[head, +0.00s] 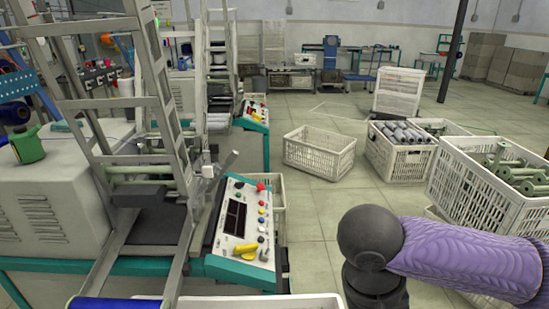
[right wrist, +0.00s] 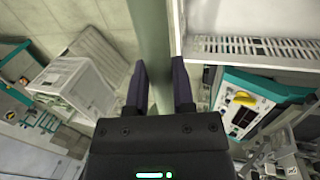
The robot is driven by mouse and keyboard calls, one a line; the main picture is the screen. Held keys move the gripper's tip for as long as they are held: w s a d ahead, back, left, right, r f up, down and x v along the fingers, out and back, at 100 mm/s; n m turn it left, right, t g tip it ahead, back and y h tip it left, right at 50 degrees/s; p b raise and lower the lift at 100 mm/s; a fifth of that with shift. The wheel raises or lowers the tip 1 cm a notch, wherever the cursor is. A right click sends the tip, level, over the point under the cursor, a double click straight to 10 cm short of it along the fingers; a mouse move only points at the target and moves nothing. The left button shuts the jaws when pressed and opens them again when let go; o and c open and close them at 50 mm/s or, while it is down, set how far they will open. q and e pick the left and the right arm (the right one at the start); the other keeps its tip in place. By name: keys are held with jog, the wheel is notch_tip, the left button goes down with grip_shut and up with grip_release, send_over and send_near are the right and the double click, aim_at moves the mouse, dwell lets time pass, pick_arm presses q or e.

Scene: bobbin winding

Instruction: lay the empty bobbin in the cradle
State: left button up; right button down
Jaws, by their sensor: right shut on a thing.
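In the right wrist view my right gripper (right wrist: 160,80) is shut on a long grey-green bobbin (right wrist: 150,28), which runs up between the two dark fingers and out of the frame. Its ends are hidden. In the head view only my right arm shows, so the gripper and the held bobbin are out of that picture. The winding machine (head: 40,205) stands at the left. Green rods (head: 145,170) lie across its frame above a dark block; I cannot tell which part is the cradle. My left gripper is not in view.
The machine's control panel (head: 240,222) stands right of its tilted metal frame. A white crate (head: 485,205) of green bobbins is at the right, and another crate (head: 400,160) holds grey rolls. An emptier-looking crate (head: 320,155) stands mid-floor. Open floor (head: 325,215) lies between machine and crates.

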jog(key=shift+d+r, duration=0.1)
jog(key=shift+r, duration=0.4)
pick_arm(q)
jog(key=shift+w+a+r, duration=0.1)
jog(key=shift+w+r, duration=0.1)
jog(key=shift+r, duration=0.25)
pick_arm(e)
jog(key=shift+f, duration=0.15)
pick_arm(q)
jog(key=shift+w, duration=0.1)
pick_arm(e)
jog(key=shift+f, duration=0.2)
pick_arm(q)
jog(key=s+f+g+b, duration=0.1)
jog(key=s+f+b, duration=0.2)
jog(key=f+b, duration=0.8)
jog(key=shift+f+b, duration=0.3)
jog(key=shift+b, duration=0.25)
pick_arm(e)
jog(key=w+a+f, duration=0.2)
jog(key=f, duration=1.6)
jog(key=w+a+f, duration=0.1)
jog(key=w+f, duration=0.2)
jog(key=f, duration=1.5)
jog(key=shift+w+a+f, duration=0.2)
jog(key=shift+a+f, duration=0.15)
jog(key=shift+f, duration=0.05)
